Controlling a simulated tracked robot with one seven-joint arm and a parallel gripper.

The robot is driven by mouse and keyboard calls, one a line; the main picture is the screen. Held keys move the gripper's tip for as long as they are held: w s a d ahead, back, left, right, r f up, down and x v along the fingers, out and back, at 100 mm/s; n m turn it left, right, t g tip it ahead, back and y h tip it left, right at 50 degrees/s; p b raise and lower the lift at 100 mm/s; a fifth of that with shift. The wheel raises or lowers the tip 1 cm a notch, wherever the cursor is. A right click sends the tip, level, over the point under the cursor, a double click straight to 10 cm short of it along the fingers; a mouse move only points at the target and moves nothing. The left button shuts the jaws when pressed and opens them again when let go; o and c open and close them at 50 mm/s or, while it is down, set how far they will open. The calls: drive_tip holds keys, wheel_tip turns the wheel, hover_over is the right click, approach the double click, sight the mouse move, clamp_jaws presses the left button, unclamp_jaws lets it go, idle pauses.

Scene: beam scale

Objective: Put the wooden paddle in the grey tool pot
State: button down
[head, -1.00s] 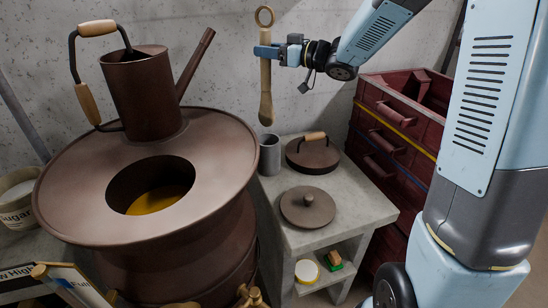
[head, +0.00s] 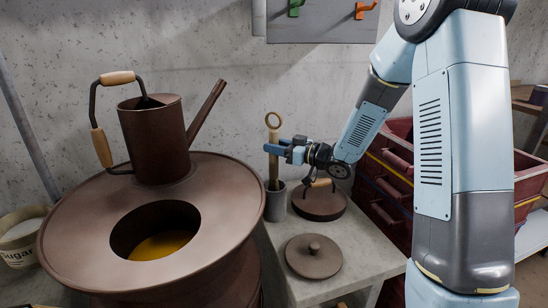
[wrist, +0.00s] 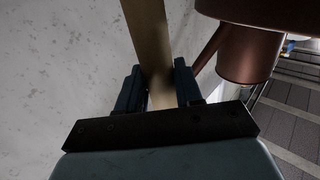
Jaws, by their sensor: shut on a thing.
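The wooden paddle (head: 273,172) stands upright with its ringed end at the top, and it also shows in the wrist view (wrist: 146,35). My gripper (head: 270,149) is shut on its handle, with a finger on each side in the wrist view (wrist: 160,88). The grey tool pot (head: 276,206) stands on the concrete stand, directly below my gripper. The paddle's lower end passes down at the pot's mouth and is hidden from there; it appears to be inside the pot.
A lid with a wooden handle (head: 320,203) lies close right of the pot, and a round knobbed lid (head: 313,257) lies in front. The big brown vessel (head: 75,240) with a watering can (head: 155,140) is at left. Red crates (head: 386,205) stand at right.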

sight(276, 178)
drive_tip(key=shift+f, duration=1.75)
drive_tip(key=shift+f, duration=0.15)
drive_tip(key=c, duration=0.7)
unclamp_jaws()
drive_tip(key=shift+c, duration=0.2)
drive_tip(key=v, duration=1.2)
drive_tip(key=shift+r, duration=0.25)
